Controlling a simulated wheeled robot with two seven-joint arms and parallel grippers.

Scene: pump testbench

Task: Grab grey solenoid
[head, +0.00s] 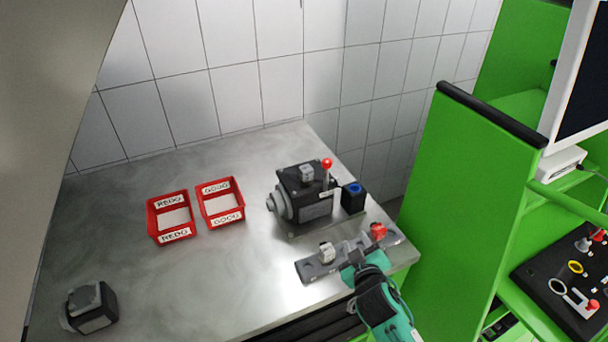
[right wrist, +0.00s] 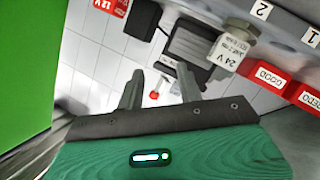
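The grey solenoid (head: 327,252) stands on a grey metal rail (head: 308,271) at the front right of the table. In the right wrist view it is the grey block marked 24 V (right wrist: 225,57), beyond and to the right of the fingers. A red solenoid (head: 378,232) stands at the rail's other end; it shows at the top left of the right wrist view, marked 12 V (right wrist: 112,6). My right gripper (head: 357,247) is over the rail between the two solenoids. Its fingers (right wrist: 158,84) are apart with nothing held between them. My left gripper is not in view.
A dark pump (head: 306,206) with a red-knobbed lever stands behind the rail, beside a black box with a blue top (head: 353,196). Red bins marked REDO (head: 172,236) and GOOD (head: 222,218) are left. A green panel (head: 455,200) rises at right.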

